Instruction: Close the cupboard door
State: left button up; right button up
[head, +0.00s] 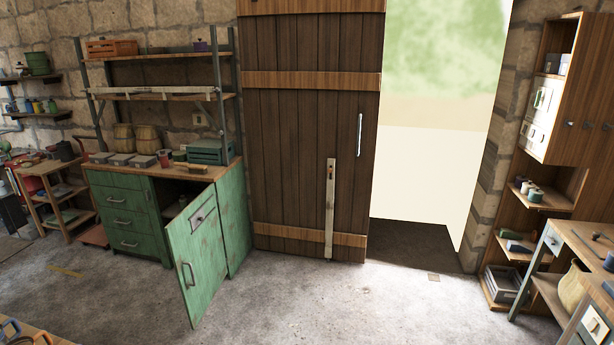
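The green cupboard (236,225) stands against the stone wall at the left of the middle. Its green door (197,262) is swung open and sticks out into the room. The door hides the rest. Neither of my grippers is in view.
Drawers (125,219) sit left of the opening. Boxes and a green crate (207,151) stand on the worktop. A wooden door (310,130) stands beside the bright doorway. The concrete floor (300,300) before the cupboard is clear. A workbench (575,250) stands at the right.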

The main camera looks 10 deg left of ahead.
aim_at(201, 264)
jog(key=i+u, duration=0.5)
jog(key=i+l+u, duration=0.15)
jog(key=i+u, duration=0.15)
jog(key=u, duration=0.15)
jog(key=i+l+u, duration=0.3)
jog(key=u, duration=0.2)
jog(key=i+j+z, duration=0.2)
jog(key=i, duration=0.8)
jog(key=l, duration=0.1)
